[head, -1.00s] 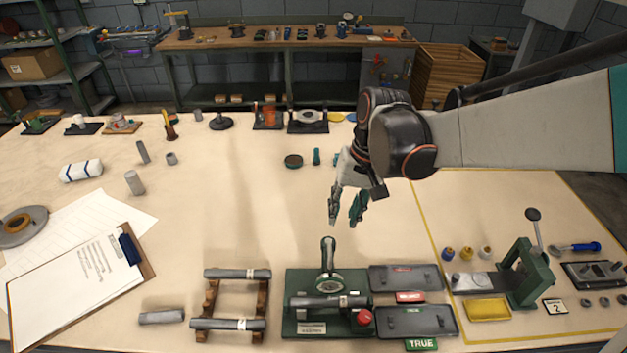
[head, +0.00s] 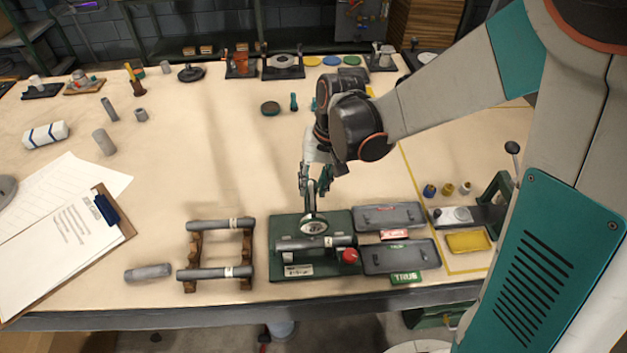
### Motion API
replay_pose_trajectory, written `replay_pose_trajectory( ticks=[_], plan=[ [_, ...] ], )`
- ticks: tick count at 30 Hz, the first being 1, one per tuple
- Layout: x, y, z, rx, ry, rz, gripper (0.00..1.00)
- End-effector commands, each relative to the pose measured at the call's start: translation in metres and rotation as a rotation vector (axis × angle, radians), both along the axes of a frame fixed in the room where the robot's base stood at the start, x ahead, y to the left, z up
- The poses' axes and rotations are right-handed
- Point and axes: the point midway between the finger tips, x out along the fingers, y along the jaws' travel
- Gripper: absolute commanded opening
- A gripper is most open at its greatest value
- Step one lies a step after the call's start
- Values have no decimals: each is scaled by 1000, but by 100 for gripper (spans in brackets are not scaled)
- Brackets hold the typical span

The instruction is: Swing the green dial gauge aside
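The dial gauge (head: 313,226) has a round pale face on a swing arm. It sits over a grey shaft (head: 300,242) on a green fixture base (head: 283,226) with a red knob (head: 349,256). My gripper (head: 314,191) points down at the back of the fixture. Its fingers are apart, one on each side of the upper end of the gauge's arm. I cannot tell whether either finger touches it.
Two grey trays, one (head: 388,217) behind the other (head: 400,257), stand right of the fixture. A wooden rack (head: 195,247) with shafts stands left. A loose shaft (head: 148,273) lies beyond it. The table behind the fixture is mostly clear.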

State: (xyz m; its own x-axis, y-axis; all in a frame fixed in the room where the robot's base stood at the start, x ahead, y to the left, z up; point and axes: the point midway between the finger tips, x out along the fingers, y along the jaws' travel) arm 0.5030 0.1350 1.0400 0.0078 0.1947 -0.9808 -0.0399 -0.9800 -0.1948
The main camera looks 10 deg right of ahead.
Motion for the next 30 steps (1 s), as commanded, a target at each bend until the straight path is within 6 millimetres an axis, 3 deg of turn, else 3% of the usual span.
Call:
replay_pose_trajectory(
  ticks=[1, 4, 5, 20, 30],
  plan=[
    [0, 0, 0, 0, 0, 0, 26],
    [0, 0, 0, 0, 0, 0, 3],
    [0, 0, 0, 0, 0, 0, 0],
    [-1, 3, 0, 0, 0, -57, 0],
    [0, 14, 0, 1, -1, -305, 0]
  ],
)
